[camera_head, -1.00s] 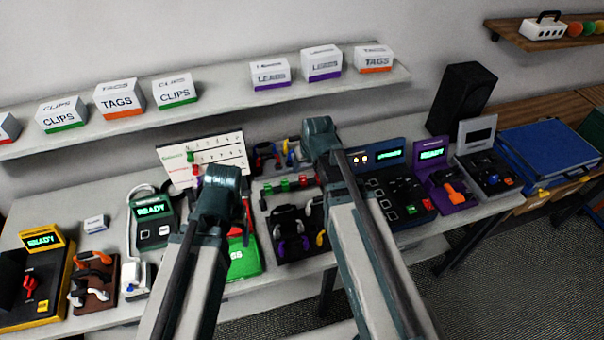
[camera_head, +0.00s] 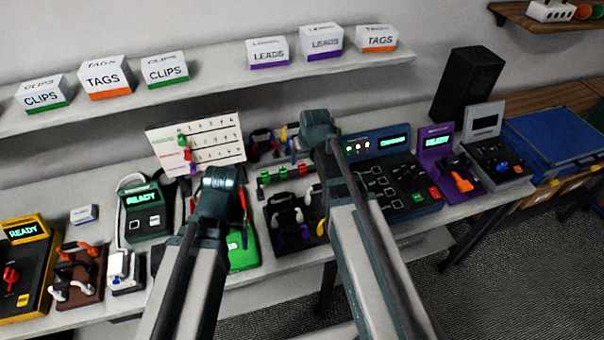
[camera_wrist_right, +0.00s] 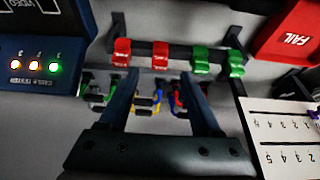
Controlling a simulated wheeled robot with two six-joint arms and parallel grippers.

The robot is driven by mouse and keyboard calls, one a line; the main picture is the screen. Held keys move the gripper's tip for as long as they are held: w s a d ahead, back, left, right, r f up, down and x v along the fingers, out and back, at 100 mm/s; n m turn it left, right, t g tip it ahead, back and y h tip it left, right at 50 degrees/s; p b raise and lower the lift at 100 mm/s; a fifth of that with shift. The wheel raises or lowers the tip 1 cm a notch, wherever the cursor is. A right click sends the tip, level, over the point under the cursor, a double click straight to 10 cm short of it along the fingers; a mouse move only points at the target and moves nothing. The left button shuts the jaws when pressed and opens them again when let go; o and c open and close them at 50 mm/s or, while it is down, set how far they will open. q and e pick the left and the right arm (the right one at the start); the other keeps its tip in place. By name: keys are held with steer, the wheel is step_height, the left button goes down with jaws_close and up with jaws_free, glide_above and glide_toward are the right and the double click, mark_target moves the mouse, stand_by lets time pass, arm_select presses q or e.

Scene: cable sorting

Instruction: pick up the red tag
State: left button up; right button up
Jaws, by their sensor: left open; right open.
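Two red pieces (camera_wrist_right: 160,54) hang beside two green ones on a dark rail in the right wrist view; a red one also shows in the head view (camera_head: 302,169). A small red piece (camera_head: 187,154) is on the white board too. I cannot tell which is the tag. My right gripper (camera_wrist_right: 157,82) is open and empty, its fingers apart below the rail in its wrist view. In the head view its wrist (camera_head: 318,128) stands above the rail's right end. My left gripper (camera_head: 220,182) is in front of the white board, its fingertips largely hidden.
Coloured cables hang on a second rack (camera_wrist_right: 150,98). The blue cable tester (camera_head: 385,180) stands right of my right arm. A green bin (camera_head: 243,250) lies beside my left arm. A red FAIL bin (camera_wrist_right: 288,38) shows in the wrist view. The shelf (camera_head: 215,88) holds labelled boxes.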

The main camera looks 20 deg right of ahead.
mark_target(302, 164)
arm_select(q)
steer(key=shift+f+b, duration=2.45)
steer(key=shift+f, duration=0.1)
arm_select(e)
steer(key=shift+x, duration=2.75)
arm_select(q)
steer(key=shift+r, duration=0.15)
arm_select(e)
steer(key=shift+s+r, duration=0.1)
jaws_close()
